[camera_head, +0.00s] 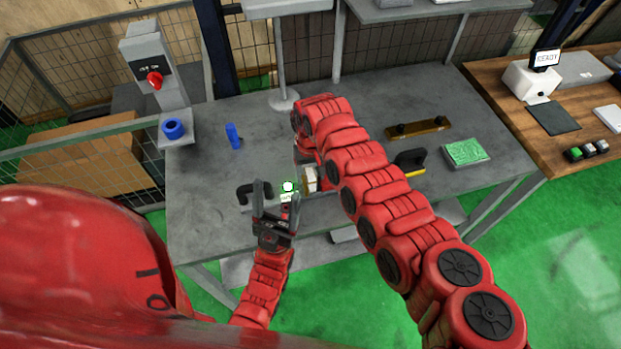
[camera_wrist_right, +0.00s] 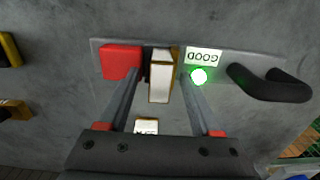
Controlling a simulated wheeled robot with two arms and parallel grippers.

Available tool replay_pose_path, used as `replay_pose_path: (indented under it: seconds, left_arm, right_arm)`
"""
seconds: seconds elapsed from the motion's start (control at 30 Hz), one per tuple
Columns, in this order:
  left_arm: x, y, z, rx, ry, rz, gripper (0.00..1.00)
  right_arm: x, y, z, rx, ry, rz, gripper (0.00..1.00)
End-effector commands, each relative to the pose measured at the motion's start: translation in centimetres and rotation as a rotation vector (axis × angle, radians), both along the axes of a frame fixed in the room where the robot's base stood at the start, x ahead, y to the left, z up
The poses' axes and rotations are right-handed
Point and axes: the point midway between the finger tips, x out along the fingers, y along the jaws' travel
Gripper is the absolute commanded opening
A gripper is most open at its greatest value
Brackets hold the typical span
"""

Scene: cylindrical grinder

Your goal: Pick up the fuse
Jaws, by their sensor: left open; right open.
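A white block with brown-gold edges, which looks like the fuse (camera_wrist_right: 159,84), stands on a grey tester plate (camera_wrist_right: 221,108) in the right wrist view. In the head view the fuse (camera_head: 310,179) shows beside my right arm. My right gripper (camera_wrist_right: 162,72) is open, with its fingers reaching down on either side of the fuse; a gap shows at least on the right side. In the head view this gripper is mostly hidden behind its arm. My left gripper (camera_head: 277,190) is open and empty at the table's front, its fingers pointing up the picture.
The tester has a red block (camera_wrist_right: 121,61), a GOOD label (camera_wrist_right: 203,57), a lit green lamp (camera_wrist_right: 198,76) and a black handle (camera_wrist_right: 270,84). On the table (camera_head: 205,190) are a blue part (camera_head: 233,136), a brown bar (camera_head: 418,128) and a green board (camera_head: 466,152).

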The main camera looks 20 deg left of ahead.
Motion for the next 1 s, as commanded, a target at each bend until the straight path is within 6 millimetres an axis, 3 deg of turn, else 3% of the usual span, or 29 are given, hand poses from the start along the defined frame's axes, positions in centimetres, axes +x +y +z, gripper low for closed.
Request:
replay_pose_path:
  seconds: [0.13,0.5,1.0]
  left_arm:
    - [0.00,0.00,-0.03,0.000,0.000,0.000,0.69]
    - [0.00,0.00,-0.04,0.000,0.000,0.000,0.69]
    - [0.00,0.00,0.63,0.000,0.000,0.000,0.69]
  right_arm:
    - [-0.01,0.02,0.00,0.000,0.000,0.000,0.63]
    - [-0.03,0.01,0.01,-0.001,0.001,0.000,0.00]
    - [-0.04,0.01,0.89,-0.001,0.001,0.000,0.00]
